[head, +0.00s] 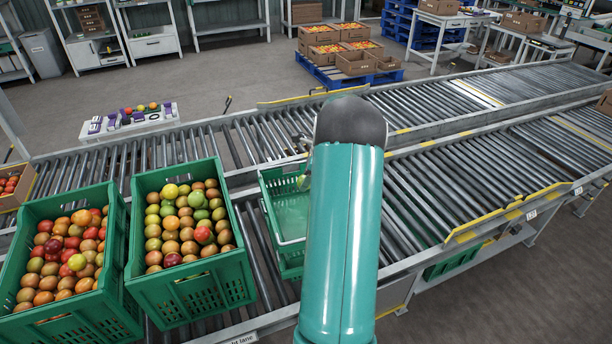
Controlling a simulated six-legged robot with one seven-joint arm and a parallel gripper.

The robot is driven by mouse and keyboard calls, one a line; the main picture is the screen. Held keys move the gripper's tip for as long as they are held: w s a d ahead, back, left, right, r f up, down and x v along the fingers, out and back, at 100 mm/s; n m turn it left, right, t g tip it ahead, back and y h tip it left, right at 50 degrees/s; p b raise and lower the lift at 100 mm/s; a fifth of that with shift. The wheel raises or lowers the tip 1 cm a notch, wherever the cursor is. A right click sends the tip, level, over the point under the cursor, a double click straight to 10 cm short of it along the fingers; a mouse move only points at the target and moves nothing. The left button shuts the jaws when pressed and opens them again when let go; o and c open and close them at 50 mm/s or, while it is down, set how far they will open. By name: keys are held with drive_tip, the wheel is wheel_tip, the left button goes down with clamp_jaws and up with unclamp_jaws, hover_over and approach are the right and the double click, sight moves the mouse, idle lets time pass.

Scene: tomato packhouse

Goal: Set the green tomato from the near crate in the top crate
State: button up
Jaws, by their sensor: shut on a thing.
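A green crate (205,285) full of red, orange, brownish and green tomatoes stands left of centre, with several green tomatoes (197,200) near its upper middle. A second full green crate (75,325) stands to its left. Which of these is the near or top crate I cannot tell for certain.
Roller conveyors (430,200) with yellow edges run across the view. A white stand (130,123) with small items and coloured balls is behind them. Cartons of tomatoes (325,52) sit on a blue pallet (345,78). A brown carton (14,190) is at far left. Rollers right of my arm are clear.

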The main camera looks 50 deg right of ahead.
drive_tip(key=shift+f, duration=7.65)
drive_tip(key=shift+f, duration=0.55)
drive_tip(key=o, duration=0.8)
drive_tip(key=shift+c, duration=0.2)
drive_tip(key=shift+c, duration=1.3)
wheel_tip(320, 180, up, 7)
drive_tip(key=shift+a, duration=0.15)
